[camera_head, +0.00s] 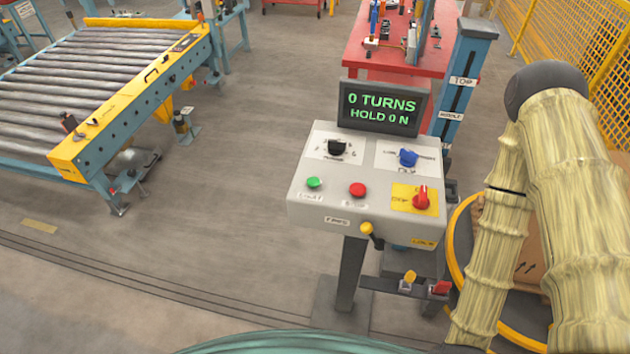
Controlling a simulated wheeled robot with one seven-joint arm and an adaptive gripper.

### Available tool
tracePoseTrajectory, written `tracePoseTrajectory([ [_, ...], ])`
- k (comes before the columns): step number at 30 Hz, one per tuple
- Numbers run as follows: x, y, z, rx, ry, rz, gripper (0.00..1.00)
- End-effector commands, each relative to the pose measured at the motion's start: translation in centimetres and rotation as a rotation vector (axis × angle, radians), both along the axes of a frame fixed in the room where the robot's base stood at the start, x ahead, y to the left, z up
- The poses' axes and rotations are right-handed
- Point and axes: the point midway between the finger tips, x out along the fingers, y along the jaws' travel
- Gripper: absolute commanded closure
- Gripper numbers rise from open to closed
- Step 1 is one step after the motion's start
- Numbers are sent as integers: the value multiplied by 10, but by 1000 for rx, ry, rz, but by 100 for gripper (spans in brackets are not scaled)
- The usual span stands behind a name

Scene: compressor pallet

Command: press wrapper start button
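The wrapper control panel (318,217) is a light grey sloped box on a dark post, in the middle of the head view. Its green button (314,183) is at the lower left of the face, with a small blurred label under it that seems to read START. A red button (358,190) sits just right of it. A display (381,108) above the panel reads "0 TURNS" and "HOLD 0 N". My arm, in a tan ribbed cover, comes down at the right side, apart from the panel. My gripper is out of view.
The panel also carries a black knob (337,147), a blue knob (408,157) and a red switch (421,198) on a yellow plate. A roller conveyor (140,95) stands at the left, a red table (365,60) behind, a yellow fence (580,30) at the right. Floor between conveyor and panel is clear.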

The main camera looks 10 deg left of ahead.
Motion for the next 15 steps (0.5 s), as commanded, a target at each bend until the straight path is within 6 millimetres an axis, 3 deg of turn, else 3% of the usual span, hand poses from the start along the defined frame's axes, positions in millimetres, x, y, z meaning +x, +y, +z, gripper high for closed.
tracePoseTrajectory([
  [10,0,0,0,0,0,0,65],
  [15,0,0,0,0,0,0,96],
])
